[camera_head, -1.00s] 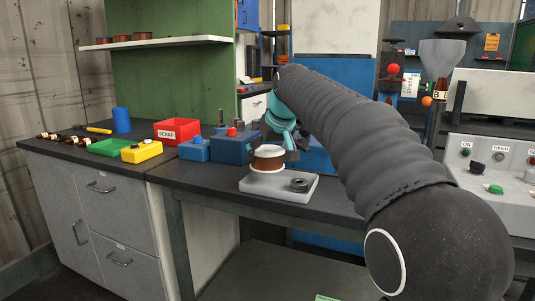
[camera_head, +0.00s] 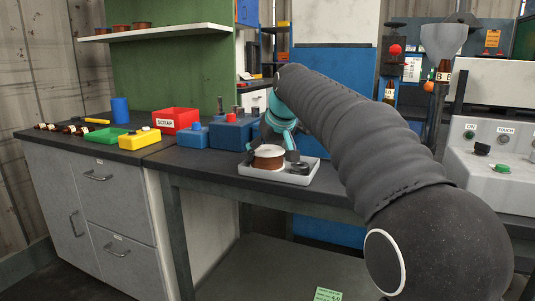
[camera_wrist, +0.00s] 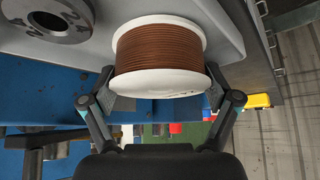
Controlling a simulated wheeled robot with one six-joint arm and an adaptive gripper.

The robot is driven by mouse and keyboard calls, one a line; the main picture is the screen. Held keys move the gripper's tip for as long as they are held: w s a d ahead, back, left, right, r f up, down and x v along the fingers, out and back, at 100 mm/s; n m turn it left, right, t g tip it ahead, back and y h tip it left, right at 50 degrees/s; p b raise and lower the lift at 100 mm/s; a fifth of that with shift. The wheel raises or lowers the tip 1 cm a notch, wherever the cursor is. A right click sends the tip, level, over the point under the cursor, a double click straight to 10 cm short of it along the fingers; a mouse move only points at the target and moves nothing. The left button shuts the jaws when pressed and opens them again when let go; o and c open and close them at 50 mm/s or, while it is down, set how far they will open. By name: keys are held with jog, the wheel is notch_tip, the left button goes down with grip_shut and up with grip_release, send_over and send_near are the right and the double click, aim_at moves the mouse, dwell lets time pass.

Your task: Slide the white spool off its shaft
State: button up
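The white spool (camera_head: 269,151) is wound with brown wire and stands upright over the light grey tray (camera_head: 304,181). In the wrist view the spool (camera_wrist: 160,50) fills the upper middle, and both white flanges show. My gripper (camera_wrist: 160,88) has one finger at each side of the near flange and is closed on it. I cannot see a shaft.
A black ring (camera_head: 298,168) lies on the tray to the right of the spool. Blue blocks (camera_head: 229,132), the red SCRAP bin (camera_head: 176,121), a yellow bin (camera_head: 139,141) and a green bin (camera_head: 107,140) stand to the left. The dark bench's front edge is close.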

jog(key=shift+o, duration=0.7)
jog(key=shift+r, duration=0.1)
jog(key=v, duration=1.2)
jog(key=shift+s+d, duration=0.1)
jog(key=shift+s, duration=0.1)
